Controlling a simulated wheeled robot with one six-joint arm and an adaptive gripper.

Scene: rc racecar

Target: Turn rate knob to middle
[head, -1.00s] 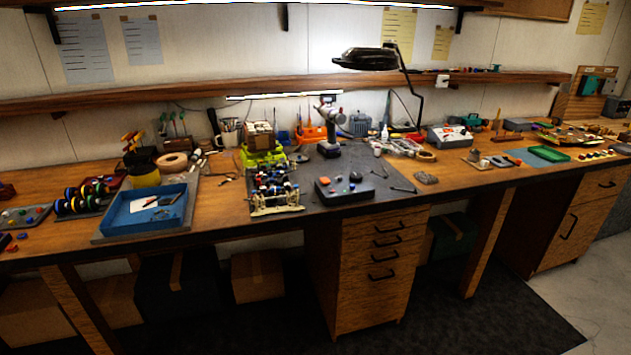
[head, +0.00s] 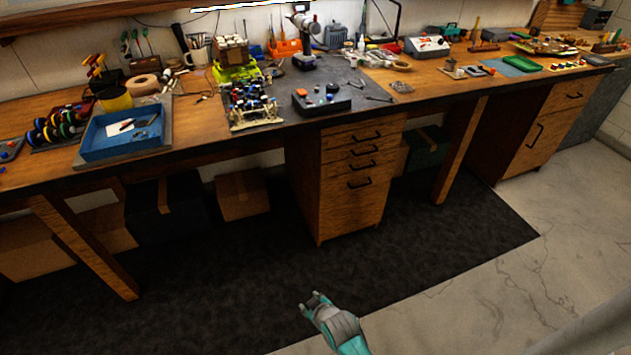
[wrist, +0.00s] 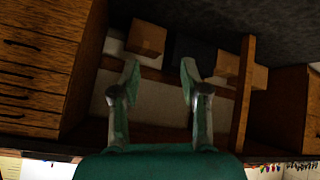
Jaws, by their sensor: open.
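A dark control box (head: 322,98) with small coloured knobs on top lies on the dark mat near the bench's front edge in the head view. I cannot tell from this distance which knob is the rate knob. My gripper (head: 314,298) is low in front of the bench, over the floor mat, well apart from the box. In the wrist view my gripper (wrist: 158,85) has its two fingers spread wide with nothing between them. The wrist view looks under the bench and does not show the control box.
The wooden bench (head: 200,153) runs across the view, with a drawer cabinet (head: 352,185) below it. A car chassis (head: 254,107) stands left of the control box. A blue tray (head: 122,134) lies further left. The floor mat (head: 420,265) in front is clear.

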